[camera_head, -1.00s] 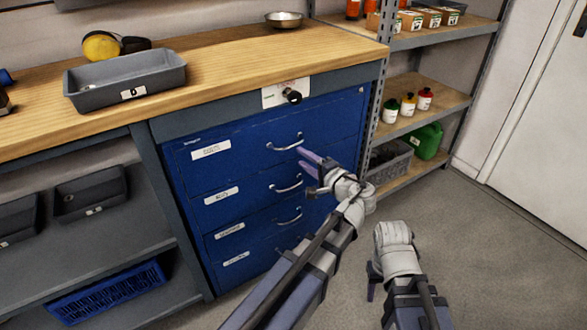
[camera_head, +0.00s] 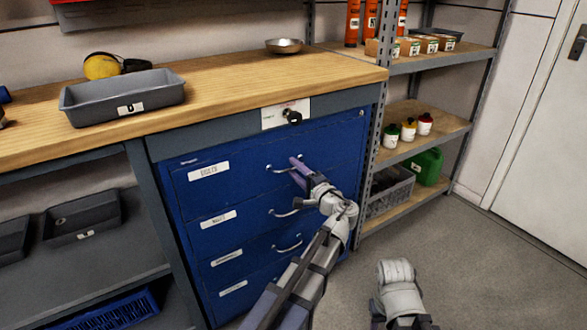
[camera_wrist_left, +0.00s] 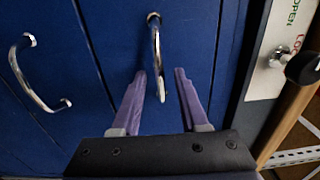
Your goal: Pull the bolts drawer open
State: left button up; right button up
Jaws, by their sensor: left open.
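The blue drawer cabinet has a top drawer (camera_head: 235,180) with a white label (camera_head: 208,171) that seems to read BOLTS. That drawer is closed. Its silver bar handle (camera_head: 280,169) also shows in the left wrist view (camera_wrist_left: 155,50). My left gripper (camera_head: 298,166) is at this handle, fingers open. In the left wrist view its purple fingers (camera_wrist_left: 160,90) lie on either side of the handle's near end, not closed on it. My right gripper (camera_head: 377,313) hangs low at the bottom of the head view, and its fingers are mostly hidden.
A lock knob (camera_head: 292,117) on a white plate sits above the top drawer. Lower drawers have similar handles (camera_head: 287,246). A grey bin (camera_head: 160,85) stands on the wooden bench (camera_head: 225,85). A shelf rack (camera_head: 440,125) is to the right. The floor (camera_head: 470,260) in front is clear.

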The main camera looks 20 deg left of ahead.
pick_arm(q)
jog(key=shift+w+a, duration=0.45)
jog(key=shift+a, duration=0.1)
jog(key=shift+c, duration=0.4)
grip_shut()
dwell(0.7)
